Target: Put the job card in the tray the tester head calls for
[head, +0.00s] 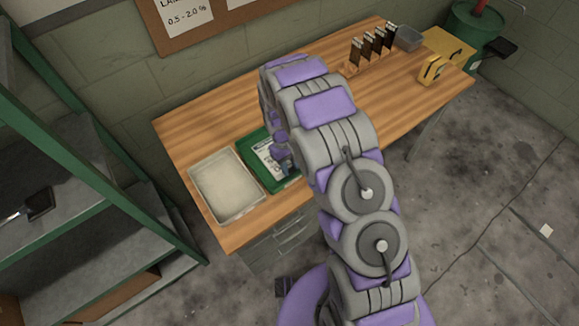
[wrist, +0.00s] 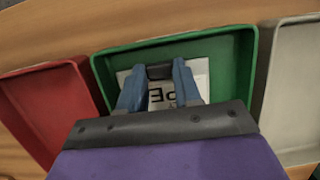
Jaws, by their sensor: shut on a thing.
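The job card (head: 268,156) is white with dark print. It shows over the green tray (head: 250,171), within the tray's rim. In the wrist view the card (wrist: 201,72) lies inside the outline of the green tray (wrist: 243,62). My gripper (wrist: 159,72) has its blue fingers shut on a dark block at the card, which looks like its grip. I cannot tell whether the card touches the tray floor. My gripper (head: 284,164) is partly hidden by my arm in the head view. I cannot pick out the tester head or its reading.
A white tray (head: 227,187) is left of the green one. A red tray (wrist: 45,110) shows on the other side in the wrist view. Dark upright items (head: 371,43) in a rack, a grey bin (head: 408,38) and a yellow case (head: 433,69) stand at the bench's far end. Green shelving (head: 113,153) is at left.

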